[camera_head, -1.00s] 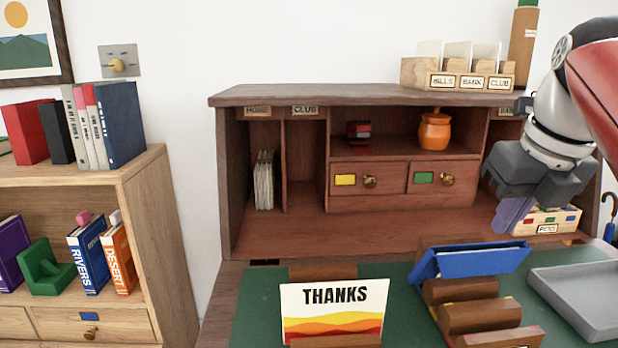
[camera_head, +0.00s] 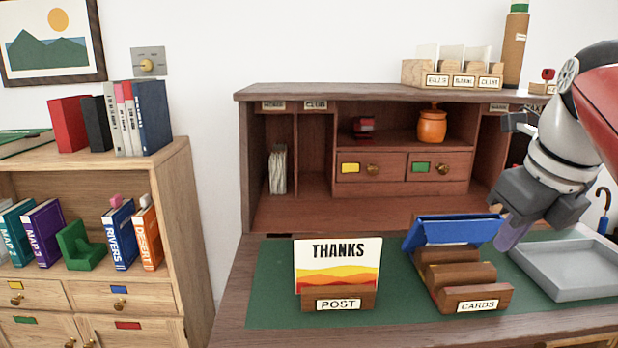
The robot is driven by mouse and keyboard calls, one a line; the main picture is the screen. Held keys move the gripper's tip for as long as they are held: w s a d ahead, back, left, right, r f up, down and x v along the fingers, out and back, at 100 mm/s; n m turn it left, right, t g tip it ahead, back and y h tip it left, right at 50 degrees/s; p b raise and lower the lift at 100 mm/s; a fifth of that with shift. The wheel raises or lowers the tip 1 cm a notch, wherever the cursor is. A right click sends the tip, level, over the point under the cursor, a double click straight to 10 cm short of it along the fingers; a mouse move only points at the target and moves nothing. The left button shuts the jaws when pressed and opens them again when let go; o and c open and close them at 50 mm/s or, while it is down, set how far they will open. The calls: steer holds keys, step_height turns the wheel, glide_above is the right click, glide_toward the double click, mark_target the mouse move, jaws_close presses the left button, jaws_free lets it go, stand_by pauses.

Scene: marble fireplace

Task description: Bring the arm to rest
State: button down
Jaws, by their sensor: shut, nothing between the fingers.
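My gripper (camera_head: 507,238) is at the right of the head view, at the lower end of my arm. Its grey body hangs tilted, with the purple-grey fingers pointing down between the card rack and the grey tray. The fingers look shut and empty. They overlap the edge of the blue card in the picture; I cannot tell whether they touch it or the tray.
The CARDS rack (camera_head: 476,298) holds a blue card (camera_head: 453,232). A grey tray (camera_head: 585,268) lies right of it. The POST holder (camera_head: 339,299) bears a THANKS card (camera_head: 338,265). The wooden desk hutch (camera_head: 247,170) stands behind. Green mat left of POST is bare.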

steer(key=s+a+f+n, duration=0.2)
steer(key=a+f+n, duration=0.1)
steer(key=f+n, duration=0.4)
steer(key=s+a+f+n+t, duration=0.1)
steer(key=s+a+f+n, duration=0.2)
steer(key=f+n, duration=0.5)
steer(key=s+a+f+n, duration=0.3)
steer(key=f+n, duration=0.4)
steer(key=n, duration=1)
steer(key=shift+a+f, duration=0.15)
steer(key=shift+a, duration=0.75)
steer(key=shift+w, duration=0.1)
